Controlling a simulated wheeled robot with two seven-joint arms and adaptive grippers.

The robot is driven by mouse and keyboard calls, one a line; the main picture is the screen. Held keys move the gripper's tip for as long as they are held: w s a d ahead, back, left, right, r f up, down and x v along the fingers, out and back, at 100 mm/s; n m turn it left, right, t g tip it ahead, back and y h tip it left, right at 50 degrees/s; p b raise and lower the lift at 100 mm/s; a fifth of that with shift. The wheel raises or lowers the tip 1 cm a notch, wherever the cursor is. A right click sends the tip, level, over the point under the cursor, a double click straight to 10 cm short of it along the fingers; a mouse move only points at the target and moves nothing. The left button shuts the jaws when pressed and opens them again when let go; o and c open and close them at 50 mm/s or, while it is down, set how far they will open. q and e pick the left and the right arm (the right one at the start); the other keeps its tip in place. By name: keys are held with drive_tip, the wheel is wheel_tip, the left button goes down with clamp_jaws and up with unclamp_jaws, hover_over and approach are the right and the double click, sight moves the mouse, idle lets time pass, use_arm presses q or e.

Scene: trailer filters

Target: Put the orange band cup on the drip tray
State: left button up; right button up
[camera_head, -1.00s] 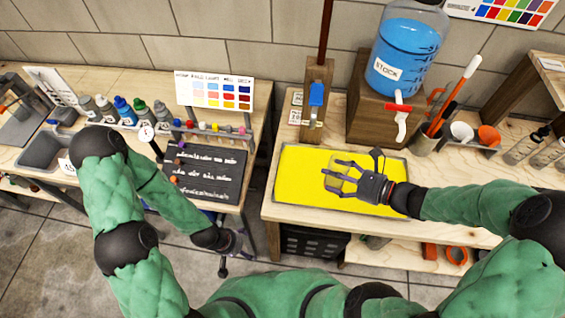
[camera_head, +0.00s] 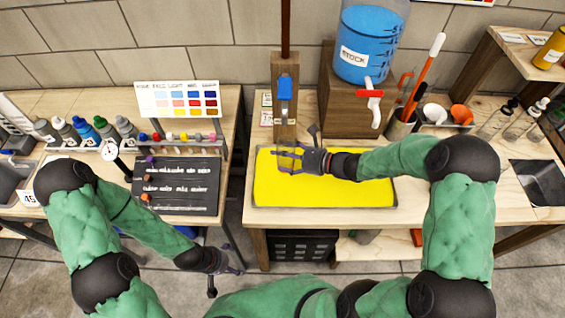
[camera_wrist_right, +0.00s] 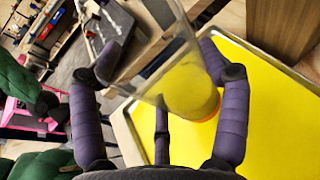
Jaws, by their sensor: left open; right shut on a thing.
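A clear cup (camera_wrist_right: 172,62) with an orange band near its base is in my right gripper (camera_wrist_right: 160,65). In the head view the cup (camera_head: 288,160) is faint and partly hidden by the fingers. My right gripper (camera_head: 285,158) is shut on it, above the back left part of the yellow drip tray (camera_head: 335,195), which has a grey metal rim. The tray also fills the right of the wrist view (camera_wrist_right: 265,125). The cup appears tilted there; whether its base touches the tray I cannot tell. My left gripper (camera_head: 222,272) is open and empty, low in front of the gap between the benches.
A wooden stand with a blue lever (camera_head: 285,88) is behind the tray. The blue STOCK jug (camera_head: 370,50) with a red-handled tap (camera_head: 370,93) sits on a wooden block (camera_head: 345,115). A lettered black board (camera_head: 178,187) lies on the left bench. The tray's middle and right are clear.

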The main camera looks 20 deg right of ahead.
sight(292, 162)
drive_tip(key=shift+w+a+f+b, duration=0.15)
drive_tip(key=shift+f+b, duration=0.3)
drive_tip(key=shift+f, duration=0.55)
drive_tip(key=shift+w+d+f+b, duration=0.1)
drive_tip(key=shift+w+f+b, duration=0.25)
drive_tip(key=shift+f, duration=0.6)
drive_tip(key=shift+s+f, duration=0.1)
drive_tip(key=shift+s, duration=0.05)
drive_tip(key=o, duration=1.3)
drive_tip(key=shift+o, duration=0.2)
drive_tip(key=shift+s+r, duration=0.1)
drive_tip(key=shift+r, duration=0.1)
drive_tip(key=p+v, duration=0.2)
drive_tip(key=v, duration=0.9)
drive_tip(key=shift+s+d+p, duration=0.25)
drive_tip(key=shift+d+p, duration=0.05)
drive_tip(key=shift+p, duration=0.05)
